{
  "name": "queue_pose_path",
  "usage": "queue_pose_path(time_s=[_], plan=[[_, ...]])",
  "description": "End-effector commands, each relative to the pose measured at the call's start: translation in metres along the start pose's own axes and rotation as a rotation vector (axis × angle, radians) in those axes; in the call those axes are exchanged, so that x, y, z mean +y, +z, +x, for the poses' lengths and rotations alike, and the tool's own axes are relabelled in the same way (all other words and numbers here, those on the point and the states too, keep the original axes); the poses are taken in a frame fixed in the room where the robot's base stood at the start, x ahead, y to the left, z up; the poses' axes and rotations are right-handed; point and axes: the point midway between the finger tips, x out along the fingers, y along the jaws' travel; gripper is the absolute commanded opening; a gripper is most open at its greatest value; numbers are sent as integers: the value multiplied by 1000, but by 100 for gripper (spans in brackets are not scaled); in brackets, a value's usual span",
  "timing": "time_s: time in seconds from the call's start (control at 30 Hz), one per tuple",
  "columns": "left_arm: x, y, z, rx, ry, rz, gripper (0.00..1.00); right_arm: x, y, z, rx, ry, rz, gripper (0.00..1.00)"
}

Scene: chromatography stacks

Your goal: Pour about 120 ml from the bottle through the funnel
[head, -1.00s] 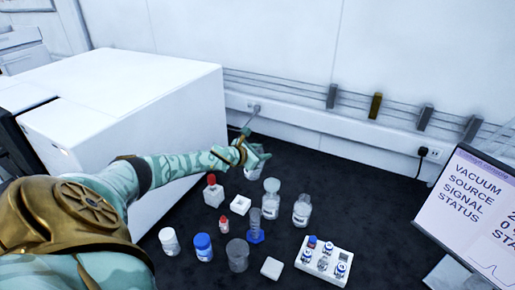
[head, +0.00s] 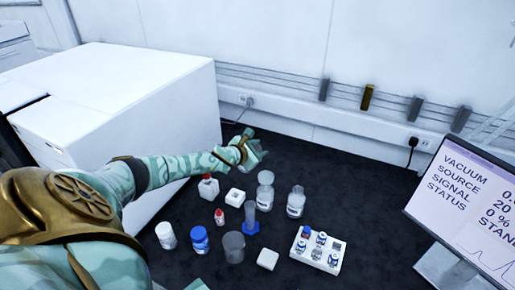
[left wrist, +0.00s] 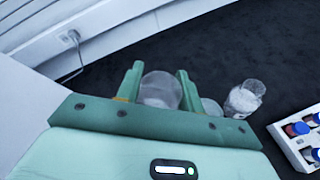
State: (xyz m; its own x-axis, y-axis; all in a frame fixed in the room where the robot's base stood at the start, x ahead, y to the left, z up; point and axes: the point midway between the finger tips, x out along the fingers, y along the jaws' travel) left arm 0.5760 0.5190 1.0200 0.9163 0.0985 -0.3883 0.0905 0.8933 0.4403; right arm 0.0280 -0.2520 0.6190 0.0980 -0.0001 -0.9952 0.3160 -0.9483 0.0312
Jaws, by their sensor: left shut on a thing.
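My left gripper (head: 246,148) is shut on a clear glass vessel (head: 257,154), which I take to be the bottle. It is held above the dark bench, beside the white cabinet. In the left wrist view the vessel (left wrist: 160,90) sits between the two fingers, with something whitish inside; its level cannot be read. A clear wide-topped piece, likely the funnel (head: 265,178), stands over a clear vessel (head: 265,197), to the right of and nearer than the gripper. A blue-based graduated cylinder (head: 251,217) stands in front of it. My right gripper is not in view.
A labelled clear bottle (head: 296,203) stands to the right. Nearer are a vial rack (head: 318,255), a white block (head: 267,259), a grey beaker (head: 233,247), and blue-capped (head: 200,239) and red-capped (head: 208,187) bottles. A monitor (head: 465,205) stands right. The back right bench is clear.

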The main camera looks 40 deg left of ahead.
Motion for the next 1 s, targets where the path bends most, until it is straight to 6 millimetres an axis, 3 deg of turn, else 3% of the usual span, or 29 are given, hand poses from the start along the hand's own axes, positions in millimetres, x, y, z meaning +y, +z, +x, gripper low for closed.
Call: queue_pose_path(time_s=[1.0], plan=[[-8, -3, 3, 22, 77, 184, 0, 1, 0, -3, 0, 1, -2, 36]])
